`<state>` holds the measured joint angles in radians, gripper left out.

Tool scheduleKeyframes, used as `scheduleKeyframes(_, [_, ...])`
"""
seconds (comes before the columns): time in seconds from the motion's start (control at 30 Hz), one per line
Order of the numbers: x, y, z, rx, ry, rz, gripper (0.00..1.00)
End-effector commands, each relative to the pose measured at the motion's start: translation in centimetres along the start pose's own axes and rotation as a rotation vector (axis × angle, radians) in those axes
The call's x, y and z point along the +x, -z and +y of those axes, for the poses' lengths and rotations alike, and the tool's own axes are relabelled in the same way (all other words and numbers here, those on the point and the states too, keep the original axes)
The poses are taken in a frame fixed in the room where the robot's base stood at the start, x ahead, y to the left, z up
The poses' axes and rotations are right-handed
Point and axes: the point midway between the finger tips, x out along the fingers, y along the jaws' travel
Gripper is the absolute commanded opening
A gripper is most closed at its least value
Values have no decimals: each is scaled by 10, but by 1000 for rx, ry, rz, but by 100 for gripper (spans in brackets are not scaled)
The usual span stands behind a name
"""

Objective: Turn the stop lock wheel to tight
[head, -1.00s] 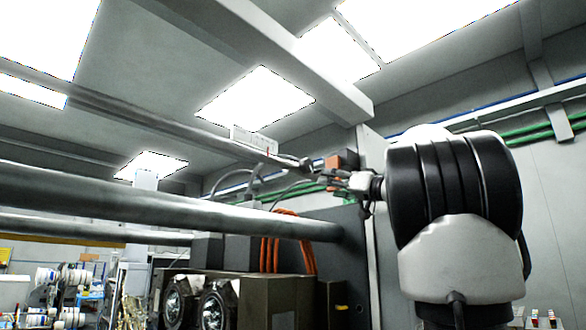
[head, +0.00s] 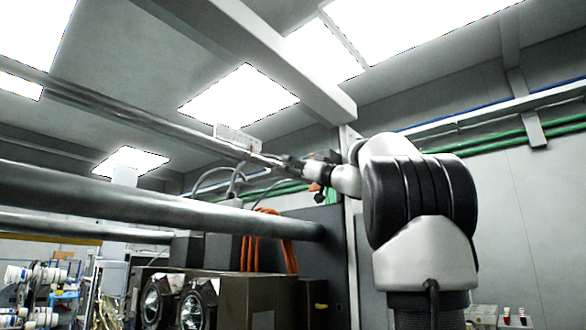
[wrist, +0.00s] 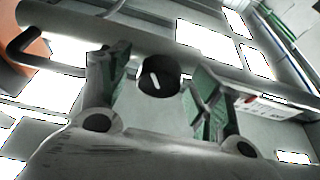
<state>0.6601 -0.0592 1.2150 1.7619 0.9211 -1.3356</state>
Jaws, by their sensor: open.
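A dark round wheel (wrist: 158,78) with a short white mark shows in the wrist view, mounted by a grey rail. The mark leans slightly to the left at its top. My gripper (wrist: 160,88) is open, with one green-padded finger on each side of the wheel. I cannot tell whether either finger touches it. In the head view my gripper (head: 268,160) is small, up at the thin upper rail, and the wheel cannot be made out there.
A white label plate (head: 237,138) stands on the upper rail (head: 150,118) and shows beside the right finger in the wrist view (wrist: 265,104). An orange part (wrist: 28,45) with a black bar is at the wrist view's left. A thick grey pipe (head: 150,205) runs below.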

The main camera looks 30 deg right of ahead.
Motion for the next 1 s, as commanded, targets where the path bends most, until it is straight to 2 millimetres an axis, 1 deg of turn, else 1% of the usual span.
scheduleKeyframes(0.17, [0,0,0,0,0,0,64])
scheduleKeyframes(0.2, [0,0,0,0,0,0,56])
scheduleKeyframes(0.27, [0,0,0,0,0,0,46])
scheduleKeyframes(0.4, [0,0,0,0,0,0,20])
scheduleKeyframes(0.43, [0,0,0,0,0,0,18])
scheduleKeyframes(0.77, [0,0,-1,33,-14,0,18])
scheduleKeyframes(1.0, [0,1,-3,155,-63,0,18])
